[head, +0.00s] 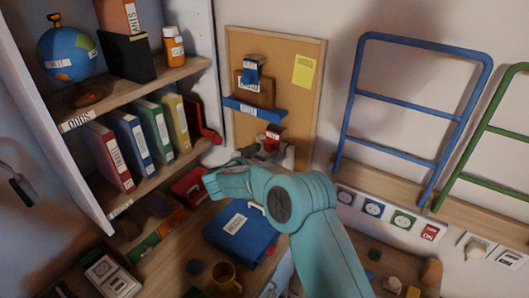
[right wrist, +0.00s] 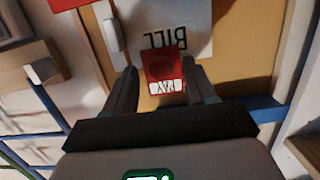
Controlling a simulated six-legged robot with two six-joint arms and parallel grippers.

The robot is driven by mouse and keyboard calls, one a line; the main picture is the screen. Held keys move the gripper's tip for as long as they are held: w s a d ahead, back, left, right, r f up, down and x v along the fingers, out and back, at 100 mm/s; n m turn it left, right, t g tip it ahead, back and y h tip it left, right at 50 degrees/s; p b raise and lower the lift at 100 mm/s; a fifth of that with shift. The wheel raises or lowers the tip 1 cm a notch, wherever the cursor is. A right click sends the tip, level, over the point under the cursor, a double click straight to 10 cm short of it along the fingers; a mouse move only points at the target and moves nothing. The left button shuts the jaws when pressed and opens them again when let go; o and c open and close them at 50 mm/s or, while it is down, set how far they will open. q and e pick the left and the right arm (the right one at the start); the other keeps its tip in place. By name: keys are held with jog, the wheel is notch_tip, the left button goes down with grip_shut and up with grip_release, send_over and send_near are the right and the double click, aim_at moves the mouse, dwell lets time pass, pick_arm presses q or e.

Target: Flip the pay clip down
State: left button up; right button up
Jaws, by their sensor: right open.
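The pay clip is a small red block with a white label (right wrist: 165,70), seen upside down in the right wrist view. It lies over a white paper marked "BILL" (right wrist: 190,40) on the cork board (right wrist: 235,65). In the head view the red clip (head: 273,134) shows low on the cork board (head: 296,100), just above my right gripper (head: 272,148). The fingers of my right gripper (right wrist: 160,72) are open, one on each side of the clip. I cannot tell if they touch it. My arm hides the lower board in the head view. My left gripper is not in view.
A blue holder (head: 254,110) and a yellow note (head: 303,71) are on the board. Shelves with books (head: 130,140) and a globe (head: 68,55) stand at left. A blue rail (head: 400,98) is at right. A blue box (head: 240,230) and a mug (head: 226,278) lie below.

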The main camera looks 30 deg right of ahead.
jog(key=p+v, duration=0.2)
jog(key=v, duration=1.3)
jog(key=shift+p, duration=0.3)
jog(key=shift+a, duration=0.15)
